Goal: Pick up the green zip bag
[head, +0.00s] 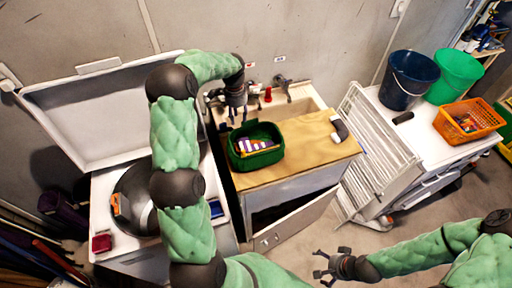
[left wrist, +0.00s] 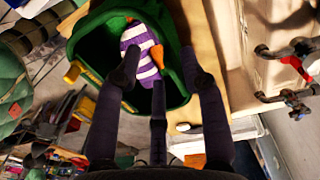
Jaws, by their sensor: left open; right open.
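I cannot make out a separate green zip bag for certain. A dark green open-topped container (head: 274,158) stands on the wooden counter below my left gripper (head: 237,115). It holds a purple-and-white striped item (head: 262,144), and an orange item (left wrist: 157,56) shows beside it in the left wrist view. The green container (left wrist: 86,48) has yellow parts on its side in that view. My left gripper (left wrist: 160,82) is open and empty, its fingers spread over the container, partly covering it. My right gripper (head: 334,266) is open and empty over the floor at the lower right.
The wooden counter (head: 300,155) has a sink with taps behind it. A washing machine with a raised lid (head: 85,115) stands at left. A white drying rack (head: 370,150) stands at right, near a dark blue bucket (head: 408,80), a green bucket (head: 455,75) and an orange basket (head: 470,120).

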